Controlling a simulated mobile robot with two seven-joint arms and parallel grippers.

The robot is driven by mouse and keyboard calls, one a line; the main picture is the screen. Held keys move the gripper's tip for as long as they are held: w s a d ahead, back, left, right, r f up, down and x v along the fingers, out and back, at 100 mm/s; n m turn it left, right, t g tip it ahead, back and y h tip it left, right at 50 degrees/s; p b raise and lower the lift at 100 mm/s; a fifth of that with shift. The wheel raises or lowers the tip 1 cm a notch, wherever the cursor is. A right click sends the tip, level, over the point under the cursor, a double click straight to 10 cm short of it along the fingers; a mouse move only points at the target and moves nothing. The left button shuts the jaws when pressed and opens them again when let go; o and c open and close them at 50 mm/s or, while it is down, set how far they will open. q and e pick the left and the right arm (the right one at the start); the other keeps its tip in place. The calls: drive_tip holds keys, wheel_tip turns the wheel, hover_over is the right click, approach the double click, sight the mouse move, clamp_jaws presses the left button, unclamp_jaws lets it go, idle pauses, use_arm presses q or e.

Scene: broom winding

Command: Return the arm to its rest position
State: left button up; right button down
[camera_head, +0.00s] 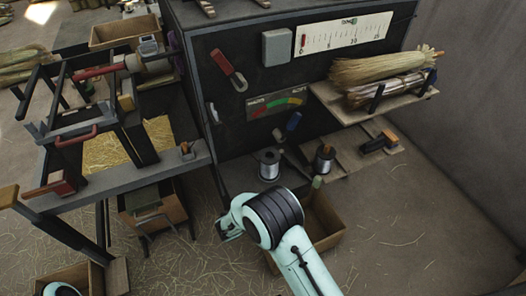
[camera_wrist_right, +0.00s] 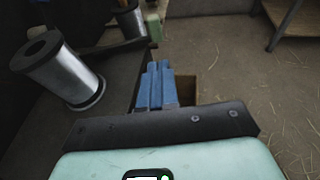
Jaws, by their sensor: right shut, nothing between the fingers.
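My right arm (camera_head: 300,258) reaches in from the bottom right toward the low shelf of the dark cabinet. Its black-banded joint (camera_head: 274,216) hides the fingers in the head view. In the right wrist view my right gripper (camera_wrist_right: 158,68) shows its blue fingers together, with nothing between them. A spool of silver wire (camera_wrist_right: 62,72) stands left of the fingers, apart from them; it also shows in the head view (camera_head: 269,166). Only a small mint piece of my left arm (camera_head: 60,289) shows at the bottom left; its gripper is out of view.
A second wire spool (camera_head: 323,160) stands on the shelf. A cardboard box (camera_head: 326,219) sits on the floor beside my right arm. A winding bench (camera_head: 150,178) is at left. Straw bundles (camera_head: 380,72) lie on the upper shelf. The floor at right is mostly open, with scattered straw.

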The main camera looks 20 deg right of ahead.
drive_tip(key=shift+f, duration=0.1)
drive_tip(key=s+a+f+m+g+y+p, duration=0.1)
drive_tip(key=s+f+m+g+y+p, duration=0.2)
drive_tip(key=s+f, duration=0.45)
drive_tip(key=s+a+f+m+g+y+p, duration=0.1)
drive_tip(key=s+f+m+g+y+p, duration=0.25)
drive_tip(key=s, duration=0.75)
drive_tip(key=s+a+m+t+y+p, duration=0.1)
drive_tip(key=s+a+m+y+p, duration=0.1)
drive_tip(key=a+m+y, duration=0.3)
drive_tip(key=s+a+r+m+t+y+p, duration=0.1)
drive_tip(key=s+a+m+y+p, duration=0.2)
drive_tip(key=m, duration=1)
drive_tip(key=s+a+y, duration=0.2)
drive_tip(key=y, duration=0.1)
drive_tip(key=shift+s+r, duration=0.25)
drive_tip(key=shift+s, duration=0.05)
